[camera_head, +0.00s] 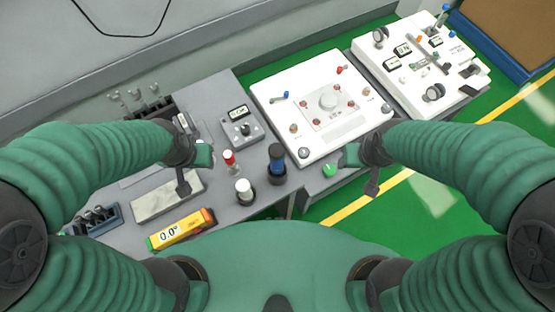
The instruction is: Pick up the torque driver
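A blue and black upright tool (277,158), which may be the torque driver, stands on the grey work surface between my grippers. A white-topped dark piece (244,189) and a smaller red and white piece (230,160) stand to its left. I cannot tell for sure which is the torque driver. My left gripper (195,172) has its fingers apart and empty, left of these upright pieces and above a pale slab. My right gripper (359,172) has its fingers apart and empty, to the right of the blue tool, near the surface's right edge.
A yellow digital level (181,230) lies in front. A small meter box (240,127) sits behind. White panels (322,105) and (425,62) with knobs stand right. A dark rack (91,217) is at left. A green button (329,170) is beside my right gripper. Green floor lies beyond.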

